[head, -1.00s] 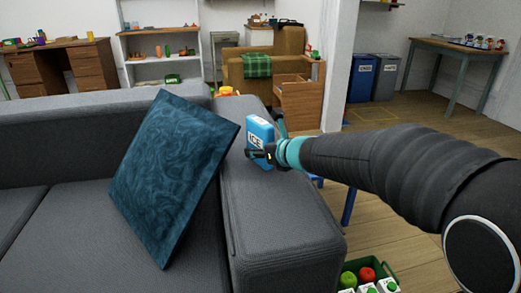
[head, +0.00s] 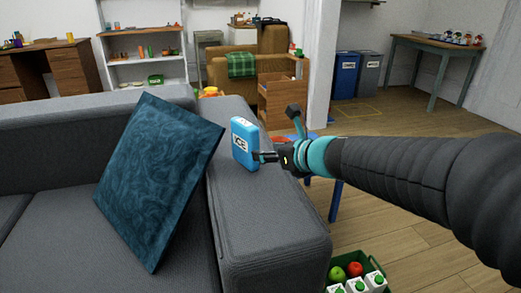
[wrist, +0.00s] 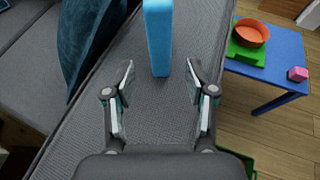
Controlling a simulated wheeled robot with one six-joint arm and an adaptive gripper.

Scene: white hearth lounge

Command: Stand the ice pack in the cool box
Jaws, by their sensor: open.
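The ice pack (head: 244,146) is a light blue block with a white label reading ICE. It stands upright on the grey sofa arm (head: 265,215), to the right of the dark teal cushion. My gripper (head: 278,134) is open and empty just right of the pack in the head view. In the wrist view, my gripper (wrist: 159,70) has its fingers spread wide, with the ice pack (wrist: 158,38) upright between and mostly beyond the fingertips, apart from both. I cannot make out a cool box in either view.
A teal cushion (head: 160,180) leans on the sofa. A blue table (wrist: 275,65) right of the sofa arm holds an orange bowl (wrist: 251,33) and a pink block (wrist: 297,74). A green crate (head: 377,268) with apples and cartons is on the floor. Floor farther right is open.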

